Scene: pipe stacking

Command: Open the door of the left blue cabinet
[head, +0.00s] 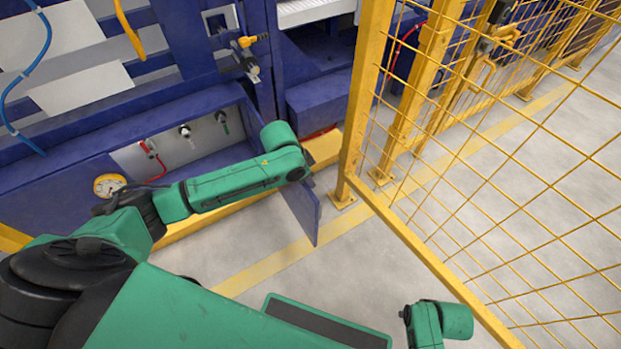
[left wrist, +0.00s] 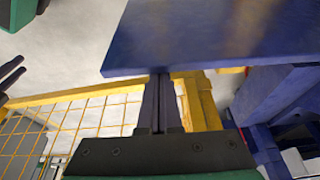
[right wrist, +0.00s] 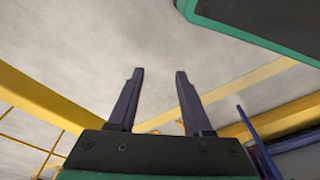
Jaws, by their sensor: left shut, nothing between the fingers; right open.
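The left blue cabinet (head: 75,188) is a low, dark blue box with its front compartment open to view. Its door (head: 303,210) is a flat blue panel swung far out from the front at the right end. The door (left wrist: 210,38) fills the top right of the left wrist view. My left gripper (head: 307,172) is at the door's upper part, its fingers mostly hidden by my arm in the head view. In the left wrist view, its fingers (left wrist: 158,78) are together at the door's edge; contact is unclear. My right gripper (right wrist: 157,72) is open and empty over the floor.
A yellow mesh fence (head: 352,100) stands close to the right of the door. Inside the compartment are a pressure gauge (head: 108,185) and several fittings on a pale panel (head: 180,150). Grey floor (head: 350,275) is free in front.

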